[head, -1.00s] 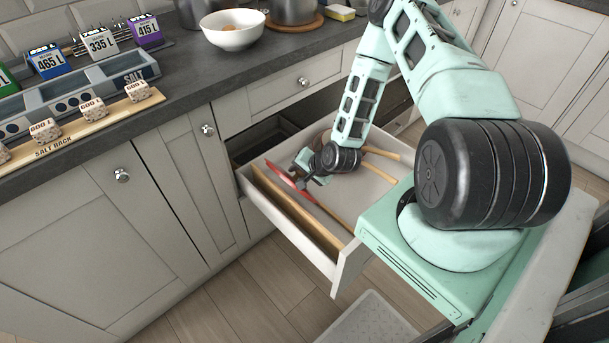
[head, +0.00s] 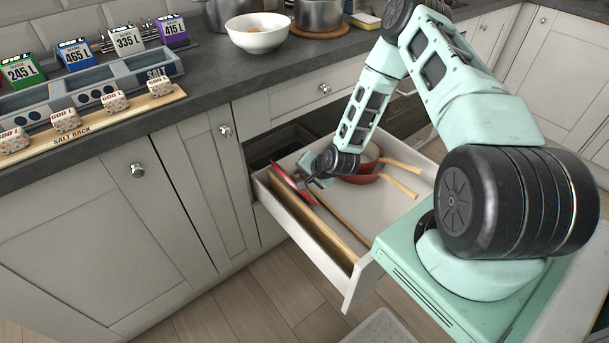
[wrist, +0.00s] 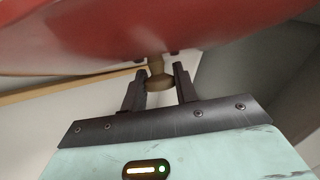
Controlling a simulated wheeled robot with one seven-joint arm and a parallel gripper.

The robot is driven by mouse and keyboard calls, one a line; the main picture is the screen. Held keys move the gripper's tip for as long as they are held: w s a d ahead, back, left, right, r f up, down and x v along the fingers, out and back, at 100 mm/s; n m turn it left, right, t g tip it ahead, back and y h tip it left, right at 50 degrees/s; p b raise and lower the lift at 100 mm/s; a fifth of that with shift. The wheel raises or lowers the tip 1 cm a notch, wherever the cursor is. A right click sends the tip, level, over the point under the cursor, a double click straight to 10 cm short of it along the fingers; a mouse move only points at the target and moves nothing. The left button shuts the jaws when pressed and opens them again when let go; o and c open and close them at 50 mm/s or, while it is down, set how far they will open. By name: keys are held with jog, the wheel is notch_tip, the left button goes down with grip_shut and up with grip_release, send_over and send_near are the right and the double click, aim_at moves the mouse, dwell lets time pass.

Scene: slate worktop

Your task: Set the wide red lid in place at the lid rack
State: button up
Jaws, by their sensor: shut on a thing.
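The wide red lid (head: 284,178) is in the open drawer, tilted on edge near the drawer's left wall. My gripper (head: 308,183) is on its right side. In the wrist view the lid's red face (wrist: 90,40) fills the top, and my gripper (wrist: 160,76) is shut on its brown knob (wrist: 157,68). Wooden rails (head: 328,233) run along the drawer's left side and appear to be the lid rack. The lid stands at their far end. I cannot tell whether its lower edge is seated between them.
Red pans (head: 358,179) with wooden handles lie in the drawer, right of my gripper. The drawer floor (head: 352,208) between them and the rails is partly clear. A worktop (head: 200,90) above holds a white bowl (head: 257,40), pots and a salt rack (head: 95,125).

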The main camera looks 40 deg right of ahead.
jog(key=shift+f, duration=0.15)
jog(key=o, duration=1.2)
jog(key=shift+s, duration=0.1)
jog(key=p+v, duration=0.1)
jog(key=v, duration=1.6)
